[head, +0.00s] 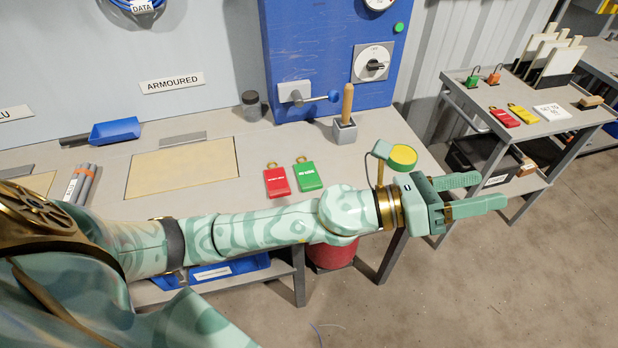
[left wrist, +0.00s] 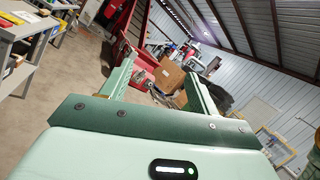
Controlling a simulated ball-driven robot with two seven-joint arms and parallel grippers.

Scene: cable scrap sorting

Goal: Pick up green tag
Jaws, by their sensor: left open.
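A green tag (head: 308,175) lies flat on the grey workbench, just right of a red tag (head: 276,182). My left arm stretches across the front of the bench. My left gripper (head: 482,192) is open and empty, past the bench's right edge and over the floor, to the right of the green tag and apart from it. In the left wrist view its two fingers (left wrist: 155,85) point out into the room, and the green tag does not show there. My right gripper is not in view.
A wooden-handled tool stands in a grey holder (head: 345,131) behind the tags. A blue cabinet (head: 325,60) rises at the back. A side table (head: 535,128) at right holds another red tag (head: 504,117) and a yellow tag (head: 523,113). A beige mat (head: 182,168) lies left.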

